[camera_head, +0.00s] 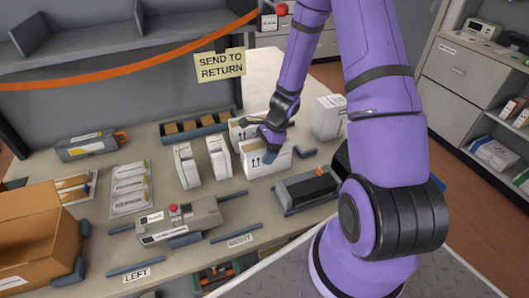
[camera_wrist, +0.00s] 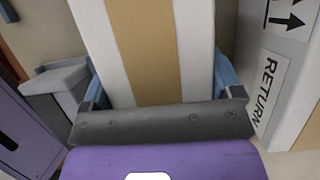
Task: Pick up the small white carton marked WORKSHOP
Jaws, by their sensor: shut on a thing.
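My gripper (camera_head: 268,143) is shut on a white carton (camera_head: 280,160) that stands in the middle of the bench. In the wrist view, the blue fingers (camera_wrist: 160,88) press on two opposite sides of this carton (camera_wrist: 202,35), which has a tan tape strip along its top. Arrow marks show on its front in the head view. I cannot read the word WORKSHOP on it, as no such lettering is visible. I cannot tell any gap under it.
A carton marked RETURN (camera_wrist: 280,75) stands close beside the held one in the wrist view. In the head view, another white carton (camera_head: 236,133) is just behind, and a taller white box (camera_head: 328,118) stands right. A black device (camera_head: 306,188) lies in front.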

